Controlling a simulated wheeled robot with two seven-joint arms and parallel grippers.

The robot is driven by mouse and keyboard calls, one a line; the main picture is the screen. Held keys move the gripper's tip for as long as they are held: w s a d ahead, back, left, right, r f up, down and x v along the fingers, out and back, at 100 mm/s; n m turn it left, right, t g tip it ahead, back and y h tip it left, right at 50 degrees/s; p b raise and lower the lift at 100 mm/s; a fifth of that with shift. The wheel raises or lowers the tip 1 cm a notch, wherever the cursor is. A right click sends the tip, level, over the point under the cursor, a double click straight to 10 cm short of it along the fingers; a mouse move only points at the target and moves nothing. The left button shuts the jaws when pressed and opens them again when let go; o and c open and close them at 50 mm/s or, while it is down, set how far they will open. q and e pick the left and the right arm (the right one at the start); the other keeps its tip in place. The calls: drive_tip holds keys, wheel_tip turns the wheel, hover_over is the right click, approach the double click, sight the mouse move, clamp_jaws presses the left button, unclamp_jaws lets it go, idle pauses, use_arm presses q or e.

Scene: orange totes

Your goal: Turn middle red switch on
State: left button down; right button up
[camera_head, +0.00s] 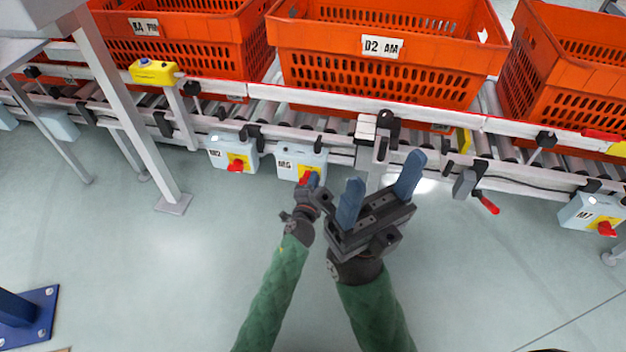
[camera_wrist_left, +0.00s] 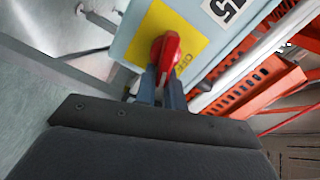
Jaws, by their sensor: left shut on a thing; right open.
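The middle red switch (camera_wrist_left: 167,52) is a red rotary handle on a yellow plate of a light-blue box. The box (camera_head: 288,164) hangs under the conveyor rail, centre-left in the head view. My left gripper (camera_head: 309,182) is at this switch. In the left wrist view its two fingers (camera_wrist_left: 163,82) are closed around the handle from either side. Lettering like "OFF" shows beside the handle; its exact setting is hard to tell. My right gripper (camera_head: 380,180) is open and empty, with blue fingers spread, just right of the left one and below the rail.
A similar box with a red switch (camera_head: 236,165) is to the left, another (camera_head: 606,228) at far right. A red-tipped lever (camera_head: 487,204) hangs right of my right gripper. Orange totes (camera_head: 380,48) stand on the conveyor (camera_head: 330,112). The floor in front is mostly clear.

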use_arm(q)
drive_tip(key=m, duration=0.3)
drive_tip(key=shift+f, duration=0.4)
drive_tip(key=shift+f+m, duration=0.15)
drive_tip(key=shift+m, duration=0.45)
drive_tip(key=c, duration=1.5)
unclamp_jaws()
drive_tip(key=shift+s, duration=0.1)
